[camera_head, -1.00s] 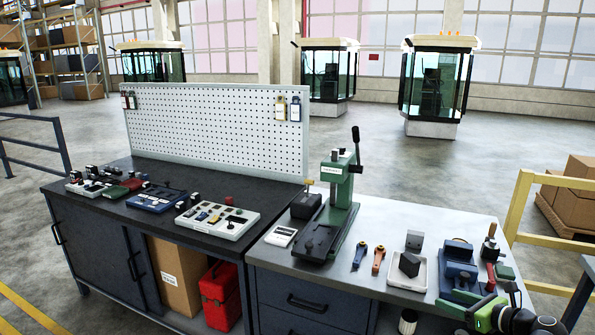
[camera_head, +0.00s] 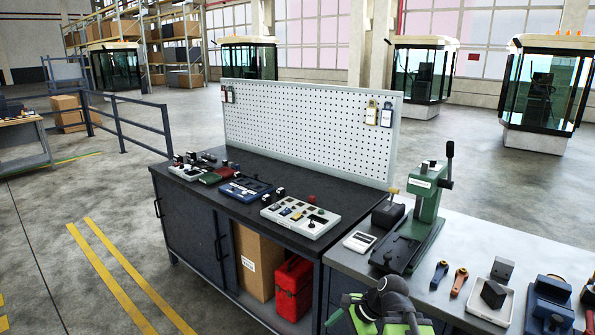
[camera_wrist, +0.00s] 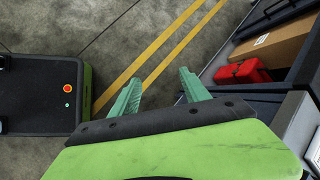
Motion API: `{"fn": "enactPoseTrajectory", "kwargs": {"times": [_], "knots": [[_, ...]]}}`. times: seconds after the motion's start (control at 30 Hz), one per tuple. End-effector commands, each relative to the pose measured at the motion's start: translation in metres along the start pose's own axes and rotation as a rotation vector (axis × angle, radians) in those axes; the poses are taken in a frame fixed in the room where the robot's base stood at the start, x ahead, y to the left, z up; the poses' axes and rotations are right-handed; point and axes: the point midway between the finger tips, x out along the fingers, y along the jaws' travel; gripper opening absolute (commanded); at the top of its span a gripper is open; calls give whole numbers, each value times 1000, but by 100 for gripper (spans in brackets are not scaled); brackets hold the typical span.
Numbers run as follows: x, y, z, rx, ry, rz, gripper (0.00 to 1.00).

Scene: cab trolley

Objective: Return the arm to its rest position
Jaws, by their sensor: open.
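My gripper (camera_wrist: 158,77) shows in the wrist view, with its two green fingers spread apart and nothing between them. Beyond the fingers are bare grey floor and yellow floor lines. In the head view, my green and black arm (camera_head: 385,305) shows at the bottom edge, in front of the workbench and folded low. The fingertips cannot be made out clearly there. My own dark base with a red button lies at the left of the wrist view.
The dark bench (camera_head: 200,235) holds control panels and a pegboard (camera_head: 310,125). A red toolbox (camera_head: 293,288) and a cardboard box (camera_head: 257,262) sit on its open shelf. A green press (camera_head: 425,215) stands on the grey bench at right.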

Motion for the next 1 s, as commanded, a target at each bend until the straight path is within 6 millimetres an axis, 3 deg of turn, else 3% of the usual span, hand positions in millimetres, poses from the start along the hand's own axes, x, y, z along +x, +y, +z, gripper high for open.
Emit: {"fn": "enactPoseTrajectory", "kwargs": {"times": [0.03,0.13,0.4,0.5,0.63,1.0], "knots": [[10,5,14,-136,33,62,54],[20,19,18,-425,108,194,54],[-1,53,-33,-989,204,503,54],[-6,58,-40,-1129,181,564,54],[-8,60,-43,-1210,154,576,54],[-8,60,-43,-1216,152,576,54]]}}
